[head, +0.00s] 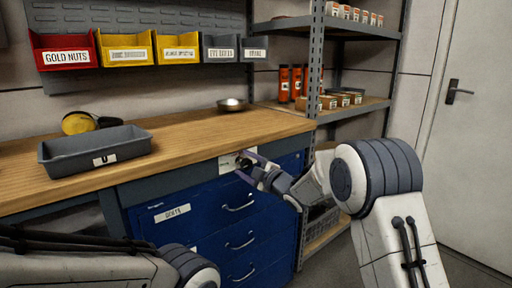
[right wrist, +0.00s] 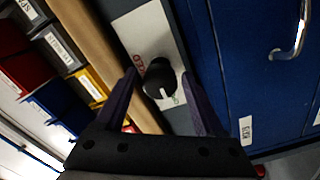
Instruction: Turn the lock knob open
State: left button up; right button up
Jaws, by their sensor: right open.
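The lock knob is a round black knob (right wrist: 158,75) with a white mark, on a pale plate (right wrist: 143,32) in the right wrist view. Red lettering shows on one side of the knob and small green lettering near its white mark. In the head view the pale plate (head: 227,163) sits under the worktop's front edge, with the knob mostly hidden by my gripper. My right gripper (right wrist: 160,82) is open, with one finger on each side of the knob; I cannot tell whether they touch it. My left gripper is out of view; only its arm shows.
A blue drawer cabinet (head: 215,215) with metal handles is below the wooden worktop (head: 190,130). A grey tray (head: 95,150), yellow-and-black earmuffs (head: 80,122) and a metal bowl (head: 232,104) rest on top. A shelf rack (head: 317,60) stands behind; a door (head: 475,130) is right.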

jog(key=m+p, duration=0.3)
jog(key=p, duration=0.1)
jog(key=m+p, duration=0.4)
jog(key=r+m+p, duration=0.1)
jog(key=m+p, duration=0.3)
jog(key=shift+w+d, duration=0.1)
jog(key=shift+d, duration=0.05)
jog(key=shift+s+d+f+m, duration=0.25)
jog(key=shift+f+m, duration=0.1)
jog(key=shift+m, duration=0.35)
jog(key=v, duration=1)
jog(key=s+a+r+g+h+p, duration=0.3)
jog(key=s+a+r+h+p, duration=0.15)
jog(key=r+p, duration=0.25)
jog(key=s+r+g+h+p, duration=0.1)
jog(key=s+r+g+p, duration=0.2)
jog(key=s, duration=0.5)
jog(key=s+r+g+h+p, duration=0.2)
jog(key=s+g+p, duration=0.1)
jog(key=s, duration=0.6)
jog(key=shift+s+r+m, duration=0.15)
jog(key=shift+r+m, duration=0.15)
jog(key=shift+r, duration=0.05)
jog(key=shift+h, duration=0.25)
